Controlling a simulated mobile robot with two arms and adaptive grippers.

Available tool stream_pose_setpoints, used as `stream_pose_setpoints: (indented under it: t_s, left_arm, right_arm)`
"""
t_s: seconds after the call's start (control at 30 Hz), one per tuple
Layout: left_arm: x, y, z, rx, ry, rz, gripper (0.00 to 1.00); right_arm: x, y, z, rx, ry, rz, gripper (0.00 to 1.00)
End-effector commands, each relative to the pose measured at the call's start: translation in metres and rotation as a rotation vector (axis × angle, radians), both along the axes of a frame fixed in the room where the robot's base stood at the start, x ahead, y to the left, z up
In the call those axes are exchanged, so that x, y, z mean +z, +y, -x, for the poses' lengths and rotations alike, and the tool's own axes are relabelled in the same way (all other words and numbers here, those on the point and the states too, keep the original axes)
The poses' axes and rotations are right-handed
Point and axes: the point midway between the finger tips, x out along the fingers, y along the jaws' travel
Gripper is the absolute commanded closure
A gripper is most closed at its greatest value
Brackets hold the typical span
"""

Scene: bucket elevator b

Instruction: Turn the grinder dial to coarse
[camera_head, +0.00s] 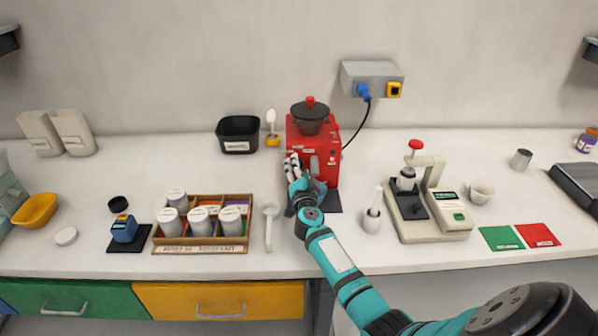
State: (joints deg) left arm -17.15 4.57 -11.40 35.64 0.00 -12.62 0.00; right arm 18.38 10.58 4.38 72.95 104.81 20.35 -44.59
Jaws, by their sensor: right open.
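The red grinder (330,137) stands upright near the wall at the middle of the counter, with a dark hopper (309,123) and red lid knob on top. Small labels and controls (323,162) show on its front. My right gripper (293,163) is open at the lower left of the grinder's front and covers part of it. I cannot tell whether its fingers touch the grinder. I cannot make out the dial or its setting; it may be behind the gripper. My left gripper is not in view.
A blue plug and cable (361,124) run from the wall socket behind the grinder. A black bin (238,134) and a wooden tray (248,222) of white canisters stand to the left.

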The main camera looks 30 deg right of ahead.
Motion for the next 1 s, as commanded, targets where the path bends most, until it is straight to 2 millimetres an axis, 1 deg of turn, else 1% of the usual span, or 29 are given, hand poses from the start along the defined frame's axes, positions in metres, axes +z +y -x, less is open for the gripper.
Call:
stream_pose_setpoints:
  t_s: [0.27,0.6,0.7,1.0]
  left_arm:
    - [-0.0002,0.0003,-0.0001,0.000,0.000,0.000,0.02]
    - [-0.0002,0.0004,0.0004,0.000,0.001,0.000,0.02]
    - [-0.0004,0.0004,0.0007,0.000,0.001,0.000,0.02]
    - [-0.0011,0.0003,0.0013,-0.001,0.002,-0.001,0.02]
  right_arm:
    - [-0.0001,-0.0007,-0.0011,0.001,0.001,0.001,0.45]
    - [-0.0003,-0.0003,-0.0010,0.001,0.001,0.000,0.90]
    - [-0.0003,-0.0004,-0.0009,0.001,0.001,0.000,1.00]
    - [-0.0010,-0.0001,-0.0009,0.001,-0.020,-0.037,1.00]
